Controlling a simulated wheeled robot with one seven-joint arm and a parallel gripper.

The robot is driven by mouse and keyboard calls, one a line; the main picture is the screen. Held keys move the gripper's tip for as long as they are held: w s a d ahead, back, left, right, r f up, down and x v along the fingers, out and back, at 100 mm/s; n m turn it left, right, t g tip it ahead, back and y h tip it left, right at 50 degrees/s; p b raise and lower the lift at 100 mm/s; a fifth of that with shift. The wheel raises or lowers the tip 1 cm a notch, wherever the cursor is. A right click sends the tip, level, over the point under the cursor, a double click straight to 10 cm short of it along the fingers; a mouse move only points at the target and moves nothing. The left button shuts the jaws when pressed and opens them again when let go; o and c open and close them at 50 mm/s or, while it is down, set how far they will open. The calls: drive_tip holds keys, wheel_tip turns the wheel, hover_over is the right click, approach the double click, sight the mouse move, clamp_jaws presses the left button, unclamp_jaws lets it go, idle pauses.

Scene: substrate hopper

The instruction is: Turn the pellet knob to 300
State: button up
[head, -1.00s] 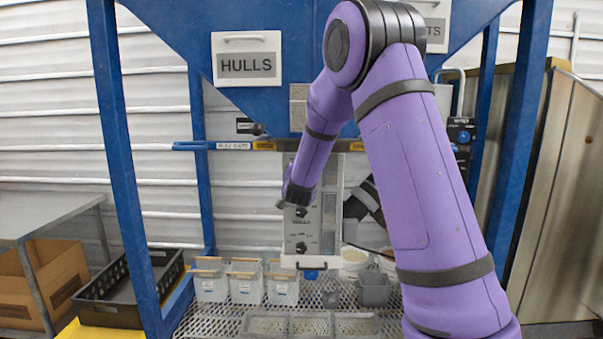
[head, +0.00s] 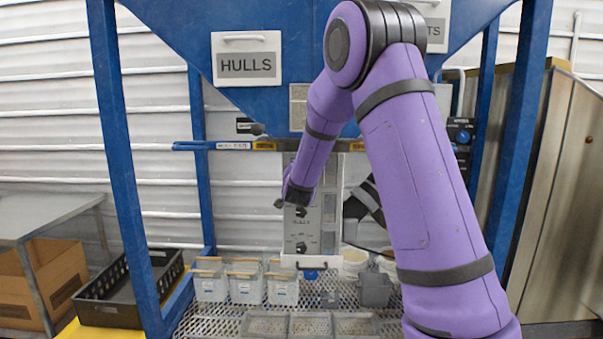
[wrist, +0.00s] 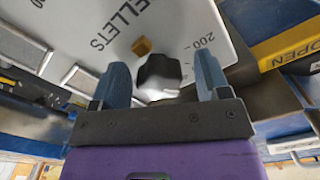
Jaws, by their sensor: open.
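In the wrist view, the pellet knob (wrist: 158,72) is a dark faceted knob with a pale, shiny lower part. It stands on a light grey plate (wrist: 105,12) lettered "PELLETS", with a "200" mark to the right of the knob. My gripper (wrist: 160,78) is open, with one blue finger to each side of the knob and a visible gap on both sides. In the head view my arm hides the pellet knob, and I cannot make out the gripper's fingers.
A yellow "OPEN" label (wrist: 288,42) lies to the right in the wrist view. Blue frame posts (head: 125,160) flank the hopper. Small bins (head: 246,288) stand on the mesh shelf below.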

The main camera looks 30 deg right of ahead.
drive_tip(key=v, duration=1)
drive_tip(key=shift+s+a, duration=0.25)
drive_tip(key=shift+s, duration=0.05)
drive_tip(key=s+a+r+n+g+y, duration=0.2)
drive_tip(key=s+a+r+n+y, duration=0.1)
drive_tip(key=s+a+n+y, duration=0.25)
drive_tip(key=s+a+r+n+g+y, duration=0.1)
drive_tip(key=s+a+r+n+y, duration=0.25)
drive_tip(key=s+a, duration=0.4)
drive_tip(key=s+f+n+g+y, duration=0.1)
drive_tip(key=s+g, duration=0.5)
drive_tip(key=s, duration=1.7)
drive_tip(key=f+n, duration=0.1)
drive_tip(key=n, duration=0.1)
drive_tip(key=shift+s+d+n+g, duration=0.15)
drive_tip(key=shift+s+n+g, duration=0.15)
drive_tip(key=shift+g, duration=0.1)
drive_tip(key=shift+w+f, duration=0.1)
drive_tip(key=shift+f, duration=0.05)
